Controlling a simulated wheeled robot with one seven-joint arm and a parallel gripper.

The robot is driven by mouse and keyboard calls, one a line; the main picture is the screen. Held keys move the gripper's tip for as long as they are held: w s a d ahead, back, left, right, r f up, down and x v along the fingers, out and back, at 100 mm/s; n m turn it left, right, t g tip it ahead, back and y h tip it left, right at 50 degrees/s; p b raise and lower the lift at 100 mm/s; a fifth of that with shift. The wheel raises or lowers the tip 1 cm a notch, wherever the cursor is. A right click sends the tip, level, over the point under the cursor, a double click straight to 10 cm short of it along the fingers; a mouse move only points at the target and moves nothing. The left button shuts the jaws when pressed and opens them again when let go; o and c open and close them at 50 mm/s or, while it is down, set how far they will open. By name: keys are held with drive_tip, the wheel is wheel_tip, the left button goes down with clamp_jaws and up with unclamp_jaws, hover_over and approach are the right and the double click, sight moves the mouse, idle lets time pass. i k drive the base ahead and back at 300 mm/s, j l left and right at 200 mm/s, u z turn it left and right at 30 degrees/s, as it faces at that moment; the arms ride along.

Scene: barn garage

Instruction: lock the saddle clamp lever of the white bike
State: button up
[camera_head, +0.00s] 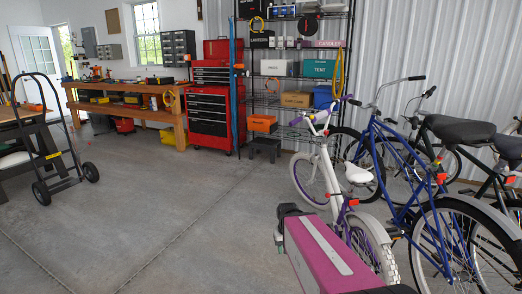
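The white bike (328,176) with purple grips and trim stands upright right of centre. Its white saddle (358,174) sits on a short post, and a small orange-red part, seemingly the clamp lever (353,202), shows just below it. I cannot tell whether the lever is open or closed. My magenta arm (318,252) reaches in from the bottom, in front of the bike's rear wheel.
A blue bike (400,180) with a black saddle stands close on the right, and a black bike (480,165) beyond it. A hand truck (50,150) is at left. A workbench (130,105), red tool chest (212,105) and shelves line the back. The left-centre concrete floor is clear.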

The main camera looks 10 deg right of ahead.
sight(327, 195)
drive_tip(key=i+j, duration=0.7)
drive_tip(key=j+z, duration=0.1)
drive_tip(key=z, duration=0.3)
drive_tip(key=i+j+z, duration=0.1)
drive_tip(key=z, duration=0.3)
drive_tip(key=j+z, duration=0.25)
drive_tip(key=z, duration=0.15)
drive_tip(key=j+z, duration=0.15)
drive_tip(key=z, duration=0.2)
drive_tip(key=i, duration=0.05)
